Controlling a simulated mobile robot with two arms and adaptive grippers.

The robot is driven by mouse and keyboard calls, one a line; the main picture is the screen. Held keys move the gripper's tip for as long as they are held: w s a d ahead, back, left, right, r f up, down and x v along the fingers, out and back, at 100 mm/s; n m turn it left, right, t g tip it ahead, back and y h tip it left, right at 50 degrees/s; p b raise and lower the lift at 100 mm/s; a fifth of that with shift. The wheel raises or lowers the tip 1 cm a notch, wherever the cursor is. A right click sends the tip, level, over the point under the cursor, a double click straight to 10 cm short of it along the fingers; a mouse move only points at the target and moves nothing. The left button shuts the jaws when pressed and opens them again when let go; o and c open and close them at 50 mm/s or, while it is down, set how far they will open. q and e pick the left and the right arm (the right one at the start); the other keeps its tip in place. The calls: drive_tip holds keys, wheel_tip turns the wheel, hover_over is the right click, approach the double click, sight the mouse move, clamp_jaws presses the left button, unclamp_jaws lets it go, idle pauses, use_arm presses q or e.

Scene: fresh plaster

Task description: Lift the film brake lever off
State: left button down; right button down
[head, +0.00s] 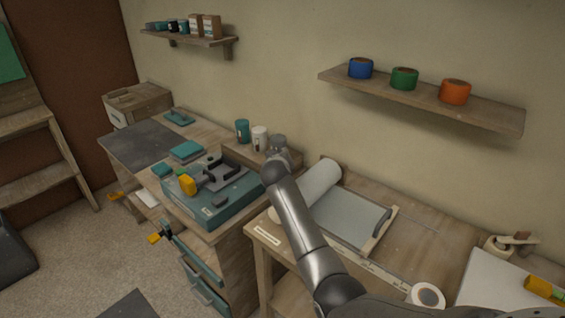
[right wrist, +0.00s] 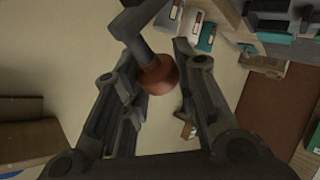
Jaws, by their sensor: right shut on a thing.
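In the right wrist view the film brake lever (right wrist: 158,76) shows as a dark bent bar with a red-brown round end. My right gripper (right wrist: 160,85) is shut on it, with the round end between the two fingers. In the head view my right arm reaches in from the bottom right, and its wrist end (head: 279,150) is up by the wall, left of the white film roll (head: 320,183). The arm hides the fingers and the lever there. My left gripper is not in view.
A teal machine (head: 215,208) with a yellow part stands on the left bench. A grey sheet (head: 348,215) lies on the right bench beside the roll. A white tape roll (head: 428,296) is near the front. A wall shelf (head: 430,97) holds blue, green and orange rolls.

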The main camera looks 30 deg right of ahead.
drive_tip(key=shift+w+a+f, duration=0.1)
drive_tip(key=shift+a, duration=0.2)
drive_tip(key=c, duration=1.5)
unclamp_jaws()
drive_tip(key=o, duration=0.3)
drive_tip(key=shift+w+a+f, duration=0.1)
drive_tip(key=shift+w+f, duration=0.05)
drive_tip(key=shift+w, duration=0.15)
drive_tip(key=shift+s, duration=0.15)
drive_tip(key=shift+s+r, duration=0.2)
drive_tip(key=shift+s, duration=0.1)
drive_tip(key=v, duration=1.1)
drive_tip(key=shift+a, duration=0.2)
